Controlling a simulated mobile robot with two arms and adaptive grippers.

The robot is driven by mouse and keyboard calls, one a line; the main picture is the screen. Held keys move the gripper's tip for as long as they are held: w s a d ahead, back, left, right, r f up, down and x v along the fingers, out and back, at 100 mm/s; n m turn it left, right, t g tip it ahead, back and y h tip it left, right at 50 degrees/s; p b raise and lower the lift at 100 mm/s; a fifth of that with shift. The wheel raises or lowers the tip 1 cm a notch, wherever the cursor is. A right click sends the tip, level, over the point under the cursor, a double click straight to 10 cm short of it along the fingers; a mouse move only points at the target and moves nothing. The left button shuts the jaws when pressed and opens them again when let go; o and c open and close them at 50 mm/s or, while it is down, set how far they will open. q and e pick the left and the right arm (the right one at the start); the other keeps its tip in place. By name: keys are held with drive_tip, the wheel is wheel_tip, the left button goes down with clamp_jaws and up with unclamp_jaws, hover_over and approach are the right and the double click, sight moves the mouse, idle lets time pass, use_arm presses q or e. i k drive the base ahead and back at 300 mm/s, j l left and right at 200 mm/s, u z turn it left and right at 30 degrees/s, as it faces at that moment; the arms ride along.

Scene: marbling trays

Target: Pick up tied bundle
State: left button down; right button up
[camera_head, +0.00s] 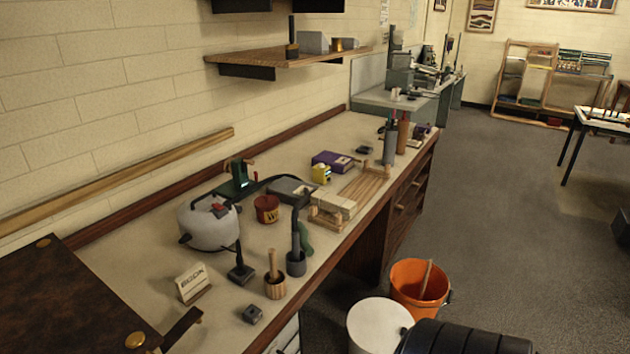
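A pale, cream block-like bundle (337,202) lies at the front end of a wooden slatted rack (364,186) near the bench's front edge. It looks most like the tied bundle, but it is too small in view to make out a tie. Neither of my grippers is in view, and nothing is touching the bundle.
An orange bucket (408,288) and white bin (378,325) stand on the floor. Open floor lies right.

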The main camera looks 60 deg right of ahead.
sight(331, 203)
drive_tip(key=z, duration=1.9)
drive_tip(key=i+l+u, duration=0.1)
drive_tip(key=i+l, duration=0.2)
drive_tip(key=i+l+u, duration=0.1)
drive_tip(key=i+l, duration=0.15)
drive_tip(key=l, duration=0.15)
drive_tip(key=i+l, duration=0.25)
drive_tip(key=l, duration=0.15)
drive_tip(key=i+l+u, duration=0.15)
drive_tip(key=l, duration=0.25)
drive_tip(key=i, duration=0.1)
